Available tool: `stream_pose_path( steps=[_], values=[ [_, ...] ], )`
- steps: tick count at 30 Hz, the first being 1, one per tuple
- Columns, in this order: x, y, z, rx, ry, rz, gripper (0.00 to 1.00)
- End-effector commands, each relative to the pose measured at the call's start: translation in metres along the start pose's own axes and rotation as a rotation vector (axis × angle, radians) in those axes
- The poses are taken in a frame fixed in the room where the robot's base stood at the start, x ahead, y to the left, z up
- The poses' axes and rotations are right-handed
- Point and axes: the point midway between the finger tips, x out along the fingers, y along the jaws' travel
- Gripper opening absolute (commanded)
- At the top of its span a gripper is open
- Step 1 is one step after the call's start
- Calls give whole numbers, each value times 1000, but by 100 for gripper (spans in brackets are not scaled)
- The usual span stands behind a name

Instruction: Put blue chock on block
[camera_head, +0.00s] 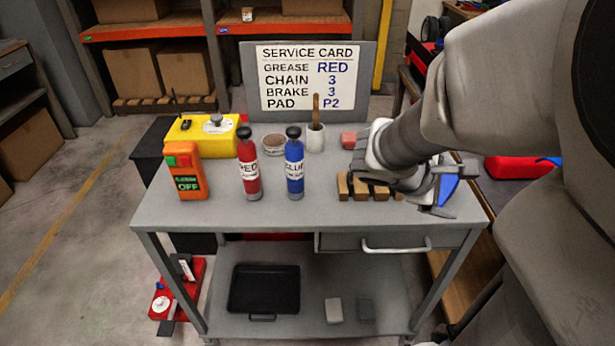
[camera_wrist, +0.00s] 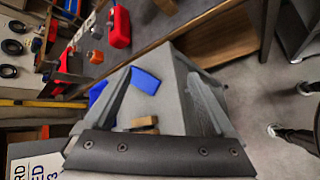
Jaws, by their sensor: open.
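The blue chock (camera_head: 447,188) is near the right end of the grey table top, partly hidden by my gripper (camera_head: 436,192). In the wrist view the blue chock (camera_wrist: 145,80) shows between the two spread fingers of my gripper (camera_wrist: 160,82), nearer the left finger. My gripper is open, low over the table's right end; I cannot tell whether it touches the chock. Several wooden blocks (camera_head: 361,190) stand in a row left of my gripper, some partly hidden by it. One wooden block (camera_wrist: 143,124) shows near the palm in the wrist view.
A red bottle (camera_head: 249,170) and a blue bottle (camera_head: 294,168) stand mid-table. An orange device (camera_head: 186,171) and a yellow box (camera_head: 205,136) are at the left. A service card (camera_head: 313,78) stands behind. The table's front strip is clear.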

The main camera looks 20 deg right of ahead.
Motion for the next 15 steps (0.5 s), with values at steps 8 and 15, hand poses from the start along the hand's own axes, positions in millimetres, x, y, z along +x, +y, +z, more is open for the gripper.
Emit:
stream_pose_path(
  steps=[8, 15],
  values=[
    [-66, -34, -12, 393, 193, -209, 90],
    [-135, -62, -32, 675, 400, -433, 90]
  ],
)
